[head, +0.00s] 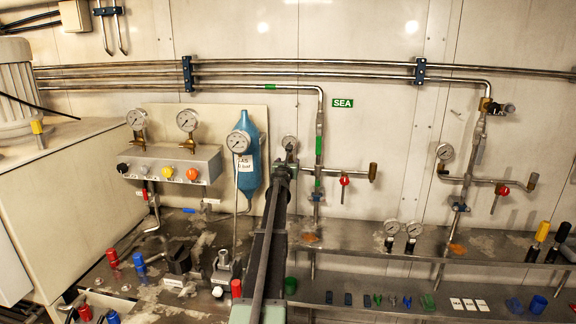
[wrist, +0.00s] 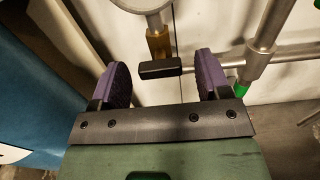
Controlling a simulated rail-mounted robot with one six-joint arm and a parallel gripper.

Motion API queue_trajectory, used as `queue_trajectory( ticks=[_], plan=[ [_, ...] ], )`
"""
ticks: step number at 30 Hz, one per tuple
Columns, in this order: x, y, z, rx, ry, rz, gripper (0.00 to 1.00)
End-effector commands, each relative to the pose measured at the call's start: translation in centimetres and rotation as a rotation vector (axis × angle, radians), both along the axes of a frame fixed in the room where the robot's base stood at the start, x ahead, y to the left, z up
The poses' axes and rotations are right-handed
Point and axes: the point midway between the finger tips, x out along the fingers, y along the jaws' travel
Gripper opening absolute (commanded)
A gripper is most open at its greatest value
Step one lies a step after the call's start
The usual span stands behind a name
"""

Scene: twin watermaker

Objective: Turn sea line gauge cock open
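The sea line is the upright steel pipe (head: 319,150) with green bands beside the green SEA sign (head: 342,103). Its gauge (head: 289,142) shows just above the end of my arm in the head view. In the wrist view the gauge (wrist: 140,4) is cut off at the top edge. Below it is a brass cock body (wrist: 159,44) with a black handle (wrist: 160,69) lying crosswise. My gripper (wrist: 165,75) is open, its purple-padded fingers either side of the handle with a gap on the left. In the head view my arm hides the cock.
A side branch with a red-handled valve (head: 344,181) leaves the sea pipe to the right. A blue cylinder (head: 250,160) with a gauge stands close on the left. A second pipe with a gauge (head: 445,153) is farther right. A steel shelf (head: 350,240) runs below.

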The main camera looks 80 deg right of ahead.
Motion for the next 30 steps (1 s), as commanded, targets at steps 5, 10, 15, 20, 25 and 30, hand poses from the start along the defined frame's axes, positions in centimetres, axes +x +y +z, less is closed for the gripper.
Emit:
queue_trajectory(
  ticks=[5, 10, 15, 20, 25, 30],
  plan=[
    [0.01, 0.02, 0.00, 0.000, 0.000, 0.000, 0.44],
    [0.01, 0.03, 0.00, 0.000, 0.000, 0.000, 0.21],
    [0.01, 0.03, 0.00, 0.000, 0.008, 0.000, 0.21],
    [0.02, 0.04, 0.00, -0.002, 0.045, 0.000, 0.21],
    [0.03, 0.05, -0.01, -0.005, 0.128, 0.000, 0.21],
    [0.05, 0.05, -0.01, -0.010, 0.259, -0.001, 0.21]
  ],
)
